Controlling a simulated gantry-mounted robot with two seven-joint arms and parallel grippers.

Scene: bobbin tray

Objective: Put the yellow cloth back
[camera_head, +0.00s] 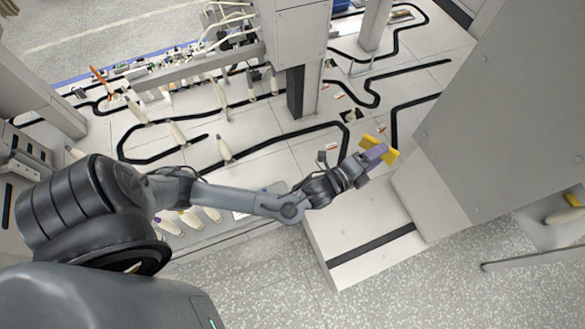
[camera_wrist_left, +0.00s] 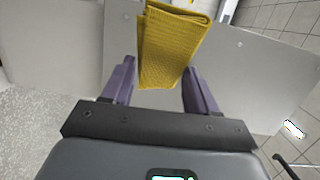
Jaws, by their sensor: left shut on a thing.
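My left gripper (camera_head: 376,153) reaches out over the machine from the left, its purple fingers closed on the yellow cloth (camera_head: 392,156). The cloth sticks out beyond both sides of the fingers in the head view. In the left wrist view the folded, ribbed cloth (camera_wrist_left: 172,45) stands up between the two purple fingers (camera_wrist_left: 162,82). The cloth is held near a large grey panel (camera_head: 500,120). My right gripper is not in view.
A white box-like ledge with a black stripe (camera_head: 372,245) lies below the gripper. A grey post (camera_head: 303,50) rises behind it. Several cream bobbins (camera_head: 223,148) stand on the black-tracked white deck to the left. Speckled floor is open at the bottom.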

